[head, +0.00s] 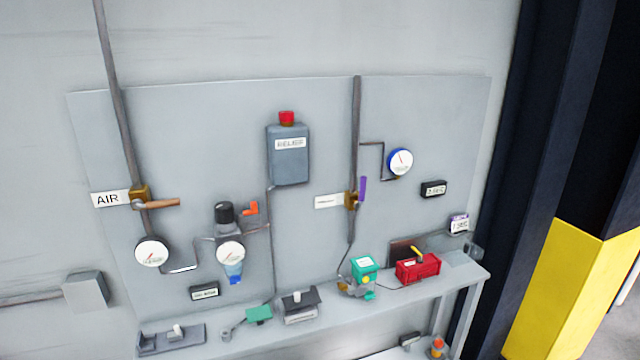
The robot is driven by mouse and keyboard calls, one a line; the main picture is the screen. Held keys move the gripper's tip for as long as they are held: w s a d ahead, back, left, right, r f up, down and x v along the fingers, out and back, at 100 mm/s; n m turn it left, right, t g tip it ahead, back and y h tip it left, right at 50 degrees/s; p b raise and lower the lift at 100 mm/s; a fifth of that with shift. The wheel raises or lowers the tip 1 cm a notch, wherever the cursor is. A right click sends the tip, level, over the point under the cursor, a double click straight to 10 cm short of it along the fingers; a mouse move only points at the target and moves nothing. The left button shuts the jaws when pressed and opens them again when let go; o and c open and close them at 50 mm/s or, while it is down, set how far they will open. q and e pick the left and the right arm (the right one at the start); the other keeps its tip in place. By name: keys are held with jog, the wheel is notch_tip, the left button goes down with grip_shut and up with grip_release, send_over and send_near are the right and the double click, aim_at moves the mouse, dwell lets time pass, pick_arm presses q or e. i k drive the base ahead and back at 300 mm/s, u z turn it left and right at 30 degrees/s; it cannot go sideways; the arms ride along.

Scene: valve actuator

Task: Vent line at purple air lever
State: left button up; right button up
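The purple lever (362,189) is on a brass valve body (350,200) on the right-hand vertical pipe (356,130) of the grey wall panel. The lever stands nearly upright, roughly along the pipe. A small white tag (328,201) beside the valve is too small to read. A blue-rimmed gauge (400,161) is up and right of the lever, joined to the pipe by a thin line. On the left pipe, beside the AIR label (109,198), an orange-brown lever (162,203) points sideways to the right. Neither gripper shows in the head view.
A grey RELIEF box (289,155) with a red top is mid-panel. A shelf below holds a green-topped device (364,268) and a red box (418,267). A yellow-and-dark column stands right.

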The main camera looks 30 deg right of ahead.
aim_at(358, 205)
jog(key=u, duration=0.45)
jog(key=i, duration=1.3)
jog(key=z, duration=0.5)
